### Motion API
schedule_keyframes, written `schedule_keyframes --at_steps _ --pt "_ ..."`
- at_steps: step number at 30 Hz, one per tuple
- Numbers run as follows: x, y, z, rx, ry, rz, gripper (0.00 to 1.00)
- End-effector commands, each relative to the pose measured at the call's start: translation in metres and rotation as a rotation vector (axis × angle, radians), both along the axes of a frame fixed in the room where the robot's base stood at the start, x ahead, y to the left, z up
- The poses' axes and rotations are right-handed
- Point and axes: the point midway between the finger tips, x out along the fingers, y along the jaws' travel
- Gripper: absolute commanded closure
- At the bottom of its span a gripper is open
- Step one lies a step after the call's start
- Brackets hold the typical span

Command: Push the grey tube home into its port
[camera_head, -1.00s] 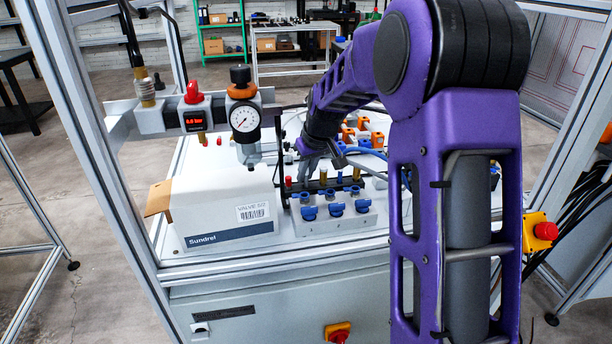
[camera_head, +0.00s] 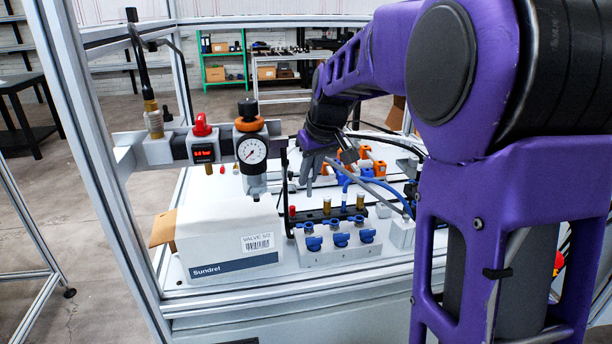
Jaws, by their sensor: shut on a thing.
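My gripper (camera_head: 322,166) is above and behind the black valve manifold, its grey fingers pointing down. It is shut on the grey tube (camera_head: 382,186), though the grip itself is small and partly hidden. The tube runs from the gripper down to the right, past the blue tubes. The tube's free end is not clear. The black manifold (camera_head: 318,216) carries a red fitting and brass fittings, one with a blue tube (camera_head: 345,194) rising from it. I cannot tell which port belongs to the grey tube.
A white box (camera_head: 226,240) labelled Sundrel stands left of a grey block with blue valve knobs (camera_head: 340,240). A pressure gauge (camera_head: 252,150) and a red-topped display unit (camera_head: 202,146) stand behind the box. Aluminium frame posts (camera_head: 98,150) bound the bench.

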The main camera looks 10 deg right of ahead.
Motion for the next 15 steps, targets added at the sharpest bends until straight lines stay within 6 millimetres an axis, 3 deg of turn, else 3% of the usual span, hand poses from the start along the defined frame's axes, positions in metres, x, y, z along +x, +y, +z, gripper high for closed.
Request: schedule_keyframes --at_steps 3,6,15 --pt "-0.021 -0.001 -0.001 -0.001 -0.002 -0.001 1.00" --pt "-0.029 0.000 -0.002 0.000 -0.002 -0.001 1.00" --pt "-0.031 0.000 -0.017 0.001 0.000 -0.002 1.00"
